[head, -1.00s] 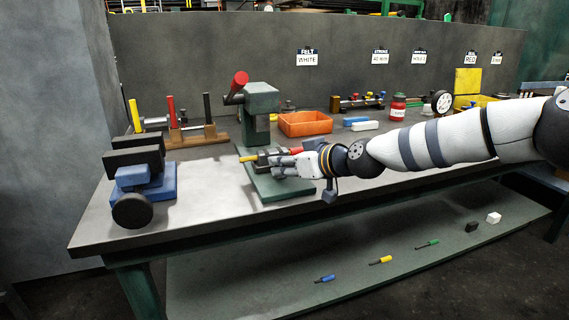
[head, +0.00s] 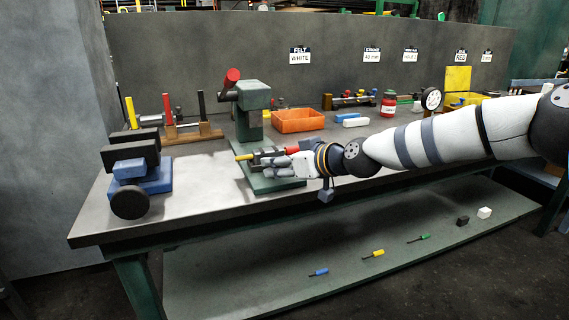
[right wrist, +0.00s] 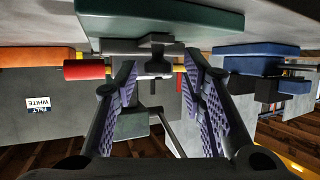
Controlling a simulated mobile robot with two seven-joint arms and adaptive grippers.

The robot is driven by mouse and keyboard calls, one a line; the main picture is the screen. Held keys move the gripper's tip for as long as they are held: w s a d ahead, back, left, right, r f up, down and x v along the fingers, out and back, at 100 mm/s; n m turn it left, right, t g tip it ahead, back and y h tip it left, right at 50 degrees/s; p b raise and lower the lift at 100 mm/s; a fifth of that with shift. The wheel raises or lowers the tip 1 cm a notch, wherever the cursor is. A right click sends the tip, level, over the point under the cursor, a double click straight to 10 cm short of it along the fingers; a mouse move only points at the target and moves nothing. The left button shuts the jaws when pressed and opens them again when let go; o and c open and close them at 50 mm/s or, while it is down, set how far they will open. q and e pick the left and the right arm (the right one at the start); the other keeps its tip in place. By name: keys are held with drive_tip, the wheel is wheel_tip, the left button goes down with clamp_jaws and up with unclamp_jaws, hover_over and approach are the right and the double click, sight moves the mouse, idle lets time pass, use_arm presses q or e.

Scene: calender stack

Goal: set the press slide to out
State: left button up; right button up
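The green press (head: 248,112) stands on the bench, with a red-ended lever (head: 232,77) at its top. At its base is a dark slide block (head: 263,155), with a yellow rod end (head: 243,157) on the left and a red end (head: 301,145) on the right. In the right wrist view the dark slide part (right wrist: 155,62) shows between my fingers, with the red cylinder (right wrist: 84,70) at left. My right gripper (head: 278,165) is at the front of the slide; its fingers (right wrist: 162,95) are spread. Contact with the slide is unclear. My left gripper is out of view.
A blue and black vise-like device (head: 140,175) stands at the bench's left end. Behind are a wooden rack with colored handles (head: 180,132), an orange tray (head: 298,121) and a red bottle (head: 389,103). The bench between vise and press is clear.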

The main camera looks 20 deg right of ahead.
drive_tip(key=v, duration=1.2)
drive_tip(key=s+a+f+m+g+h+p, duration=0.1)
drive_tip(key=s+a+f+m+g, duration=0.2)
drive_tip(key=s+f, duration=0.95)
drive_tip(key=s+a+f+m+g+h+p, duration=0.1)
drive_tip(key=s+a+f+g, duration=0.3)
drive_tip(key=s+f, duration=0.9)
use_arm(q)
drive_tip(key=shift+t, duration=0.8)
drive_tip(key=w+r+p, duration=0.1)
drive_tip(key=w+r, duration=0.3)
use_arm(e)
drive_tip(key=s+d+f+g+h, duration=0.1)
drive_tip(key=s+f+g, duration=0.1)
drive_tip(key=s, duration=0.6)
drive_tip(key=s+d+f+m+g+h, duration=0.1)
drive_tip(key=s+d+f+g, duration=0.1)
drive_tip(key=s, duration=0.6)
drive_tip(key=s+d+f+g+h, duration=0.1)
drive_tip(key=s+d+f+g, duration=0.1)
drive_tip(key=s, duration=0.7)
wheel_tip(320, 180, down, 2)
drive_tip(key=shift+f+g+h, duration=0.1)
drive_tip(key=shift+g+h, duration=0.2)
drive_tip(key=shift+g, duration=0.5)
